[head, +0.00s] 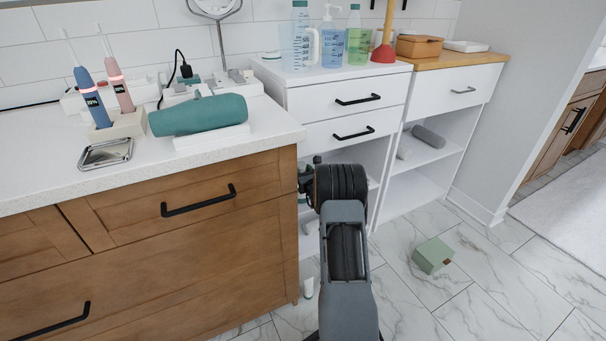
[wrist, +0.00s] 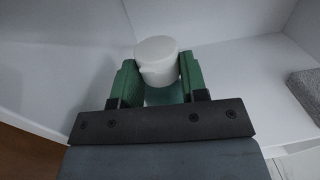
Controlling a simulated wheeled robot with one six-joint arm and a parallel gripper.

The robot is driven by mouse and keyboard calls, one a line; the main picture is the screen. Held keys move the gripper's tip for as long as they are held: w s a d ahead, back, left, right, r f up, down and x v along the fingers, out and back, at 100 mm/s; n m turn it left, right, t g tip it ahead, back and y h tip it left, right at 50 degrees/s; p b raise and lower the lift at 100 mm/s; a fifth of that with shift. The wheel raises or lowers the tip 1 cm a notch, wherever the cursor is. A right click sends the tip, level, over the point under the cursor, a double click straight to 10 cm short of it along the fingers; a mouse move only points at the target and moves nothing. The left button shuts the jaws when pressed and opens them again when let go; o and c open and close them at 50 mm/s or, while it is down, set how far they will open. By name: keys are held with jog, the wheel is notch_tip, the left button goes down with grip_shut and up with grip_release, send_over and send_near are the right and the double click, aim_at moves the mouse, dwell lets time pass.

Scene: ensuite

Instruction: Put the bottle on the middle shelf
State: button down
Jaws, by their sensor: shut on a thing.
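In the wrist view, my gripper (wrist: 157,75) is shut on the bottle (wrist: 157,50), with one green-padded finger on each side. The bottle has a round white cap, and a little of its teal body shows below the cap between the fingers. It is inside a white shelf compartment, over a white shelf surface (wrist: 235,70). I cannot tell whether its base touches the shelf. In the head view, my arm reaches to the open front of the white drawer unit (head: 345,105), below its drawers.
A grey rolled towel (wrist: 306,92) lies at the right in the wrist view. A wooden vanity (head: 190,235) stands close left of my arm. A green box (head: 432,255) and a small white tube (head: 308,288) are on the floor. Several bottles stand on top of the drawer unit.

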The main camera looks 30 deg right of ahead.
jog(key=shift+r, duration=0.1)
jog(key=c, duration=0.6)
grip_release()
jog(key=shift+c, duration=0.2)
jog(key=shift+s, duration=0.35)
jog(key=p+v, duration=0.3)
jog(key=v, duration=0.8)
jog(key=shift+s, duration=0.15)
jog(key=shift+a, duration=0.15)
